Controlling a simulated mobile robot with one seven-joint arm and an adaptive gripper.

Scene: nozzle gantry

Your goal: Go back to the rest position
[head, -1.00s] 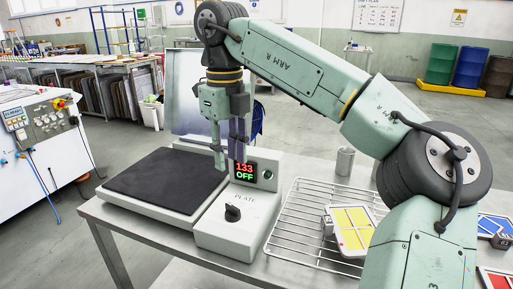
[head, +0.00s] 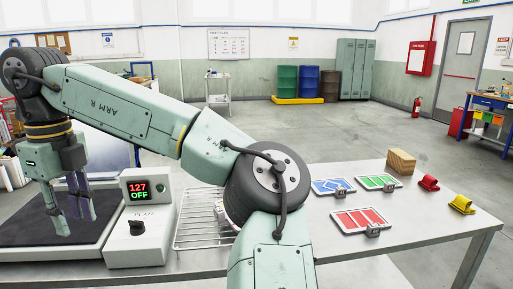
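My gripper (head: 78,226) hangs at the left of the head view, fingers pointing down over the dark hot plate (head: 25,229). Its two fingers are apart, with nothing seen between them. The plate's control box (head: 138,225) stands just right of the gripper, with a black knob and a display reading 127 and OFF. My arm reaches from the bottom middle up and left to the gripper.
Blue (head: 332,186), green (head: 377,182) and red (head: 361,220) panels lie on the metal table (head: 415,235) to the right. A wooden block (head: 401,162), a red clip-like piece (head: 428,183) and a yellow one (head: 462,204) lie beyond. The floor behind the table is mostly clear.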

